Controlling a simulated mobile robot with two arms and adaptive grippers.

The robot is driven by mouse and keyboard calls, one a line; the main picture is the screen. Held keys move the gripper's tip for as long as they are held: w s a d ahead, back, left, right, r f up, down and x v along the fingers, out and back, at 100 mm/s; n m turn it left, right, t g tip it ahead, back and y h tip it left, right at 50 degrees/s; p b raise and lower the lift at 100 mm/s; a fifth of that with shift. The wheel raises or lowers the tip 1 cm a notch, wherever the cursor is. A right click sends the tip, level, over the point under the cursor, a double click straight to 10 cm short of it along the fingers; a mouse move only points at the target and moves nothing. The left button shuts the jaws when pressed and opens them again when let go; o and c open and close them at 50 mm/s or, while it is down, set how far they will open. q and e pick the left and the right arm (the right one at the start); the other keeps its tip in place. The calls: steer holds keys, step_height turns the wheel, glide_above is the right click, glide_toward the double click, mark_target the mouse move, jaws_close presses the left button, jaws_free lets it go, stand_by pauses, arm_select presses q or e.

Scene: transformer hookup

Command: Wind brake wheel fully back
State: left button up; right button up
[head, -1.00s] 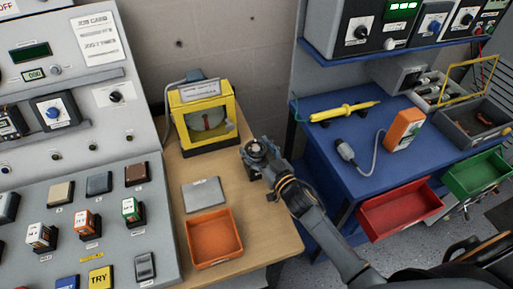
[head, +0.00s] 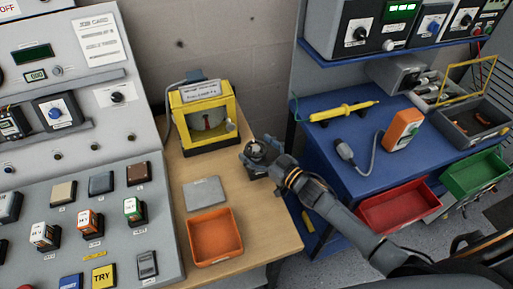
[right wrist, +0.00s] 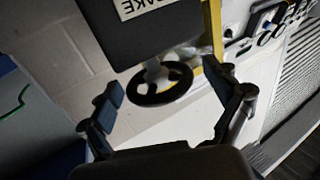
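The brake wheel (right wrist: 160,98) is a black ring with spokes on a pale shaft, below a dark box with an upside-down label (right wrist: 138,8) ending in "AKE" in the right wrist view. My right gripper (right wrist: 166,78) is open, with one finger on each side of the wheel. Gaps show between both fingers and the rim, and I cannot tell the depth between them. In the head view my right gripper (head: 256,152) is at the right edge of the wooden bench, around a small dark round part. The wheel's turn position cannot be read. My left gripper is not in view.
A yellow-framed box (head: 208,145) stands at the back of the wooden bench. A grey plate (head: 205,191) and an orange tray (head: 215,250) lie in front of it. A control panel is at left. A blue bench (head: 340,120) with an open red drawer (head: 400,206) is at right.

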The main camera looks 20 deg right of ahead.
steer(key=shift+s+d, duration=0.1)
steer(key=shift+s, duration=0.05)
steer(key=v, duration=1.1)
steer(key=shift+s, duration=0.35)
steer(key=shift+d, duration=0.15)
